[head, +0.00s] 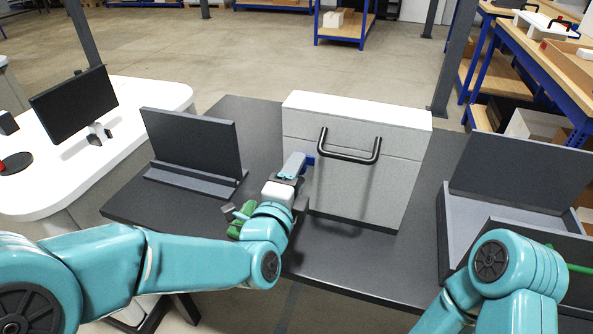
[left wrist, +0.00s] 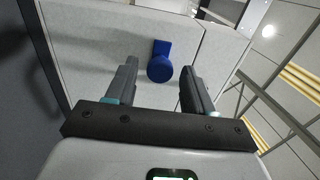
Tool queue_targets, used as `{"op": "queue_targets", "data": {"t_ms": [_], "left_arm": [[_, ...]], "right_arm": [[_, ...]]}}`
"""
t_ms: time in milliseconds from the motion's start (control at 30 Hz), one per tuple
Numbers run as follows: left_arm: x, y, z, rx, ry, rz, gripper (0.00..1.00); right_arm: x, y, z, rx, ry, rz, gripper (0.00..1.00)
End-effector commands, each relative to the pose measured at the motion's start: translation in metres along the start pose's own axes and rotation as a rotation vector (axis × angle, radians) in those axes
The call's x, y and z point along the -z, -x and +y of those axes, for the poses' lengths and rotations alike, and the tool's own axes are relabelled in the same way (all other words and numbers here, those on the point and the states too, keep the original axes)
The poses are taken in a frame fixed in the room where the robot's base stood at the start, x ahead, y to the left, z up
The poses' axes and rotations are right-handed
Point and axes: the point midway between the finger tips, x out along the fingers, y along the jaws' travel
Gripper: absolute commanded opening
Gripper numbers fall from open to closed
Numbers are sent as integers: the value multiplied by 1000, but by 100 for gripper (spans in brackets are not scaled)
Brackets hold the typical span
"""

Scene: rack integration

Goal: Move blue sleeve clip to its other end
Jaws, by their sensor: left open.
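The blue clip (left wrist: 160,64) shows in the left wrist view against the pale front of a cabinet, with a square upper part and a round lower part. In the head view a small blue piece of it (head: 309,160) shows just past my left gripper (head: 298,165). My left gripper is open, and in the left wrist view its two fingers (left wrist: 158,82) stand on either side of the clip with gaps to both. I cannot tell how far the fingertips are from it in depth. My right gripper is out of view; only its arm shows at lower right.
The white-grey cabinet (head: 350,185) with a black bar handle (head: 349,147) stands on the dark table (head: 140,205). A dark panel stand (head: 193,140) is to its left, an open grey case (head: 465,225) to its right. A green object (head: 241,220) lies beside my left arm.

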Motion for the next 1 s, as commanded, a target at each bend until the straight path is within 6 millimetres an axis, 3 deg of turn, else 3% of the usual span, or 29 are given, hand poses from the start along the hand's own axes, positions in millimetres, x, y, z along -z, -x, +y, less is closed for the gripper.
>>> {"op": "queue_targets", "data": {"t_ms": [367,500,533,667,900,1000], "left_arm": [[0,-7,0,-1,0,0,53],[0,-7,0,-1,0,0,7],[0,-7,0,-1,0,0,0],[1,-7,0,-1,0,1,0],[34,-7,0,-1,0,4,0],[40,-7,0,-1,-2,2,0]], "right_arm": [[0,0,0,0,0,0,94],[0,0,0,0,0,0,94],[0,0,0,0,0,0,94],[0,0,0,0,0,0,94],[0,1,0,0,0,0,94],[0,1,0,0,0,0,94]]}}
